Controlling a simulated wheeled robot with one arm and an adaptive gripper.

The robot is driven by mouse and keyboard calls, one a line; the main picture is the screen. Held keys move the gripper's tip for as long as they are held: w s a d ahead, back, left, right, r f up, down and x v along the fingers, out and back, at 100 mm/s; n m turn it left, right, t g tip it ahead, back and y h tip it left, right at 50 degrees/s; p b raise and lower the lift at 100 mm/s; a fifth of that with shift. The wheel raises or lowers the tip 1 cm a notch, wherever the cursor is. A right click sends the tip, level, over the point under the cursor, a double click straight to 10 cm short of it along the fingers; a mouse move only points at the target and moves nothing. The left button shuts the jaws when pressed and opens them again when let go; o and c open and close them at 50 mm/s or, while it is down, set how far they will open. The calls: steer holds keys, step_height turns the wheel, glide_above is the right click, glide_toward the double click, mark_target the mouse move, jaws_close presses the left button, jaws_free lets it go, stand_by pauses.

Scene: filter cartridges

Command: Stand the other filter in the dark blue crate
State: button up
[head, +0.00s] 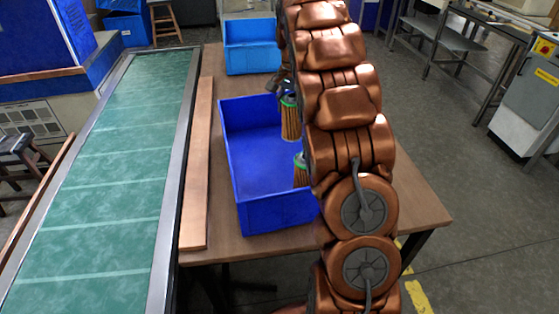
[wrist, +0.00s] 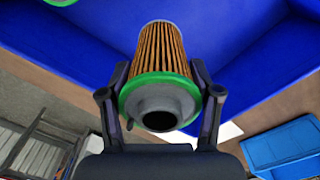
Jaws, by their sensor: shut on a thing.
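The dark blue crate (head: 228,172) stands on the brown table, open at the top. My gripper (head: 287,92) is over the crate, shut on a filter (head: 290,122) with brown pleats and a green end cap. In the wrist view the held filter (wrist: 162,75) sits between the two fingers (wrist: 160,95), its green cap and dark round opening toward the camera. Another filter (head: 300,170) with a green top stands inside the crate near its right side, partly hidden by my arm. Its green rim (wrist: 62,2) shows at the wrist view's top left. Whether the held filter touches the crate floor cannot be told.
A light blue crate (head: 250,48) stands behind the dark blue one on the table (head: 420,195); it also shows in the wrist view (wrist: 285,150). A wooden board (head: 197,165) and a green conveyor (head: 115,170) lie to the left. The dark blue crate's left part is empty.

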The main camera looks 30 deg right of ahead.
mark_target(291, 136)
steer(key=shift+f+p, duration=1.3)
steer(key=shift+f, duration=3.7)
steer(key=shift+f, duration=0.1)
steer(key=o, duration=1.2)
step_height(291, 136, up, 10)
steer(key=shift+w+r+b, duration=0.1)
steer(key=shift+b, duration=1.05)
steer(key=shift+r, duration=1.05)
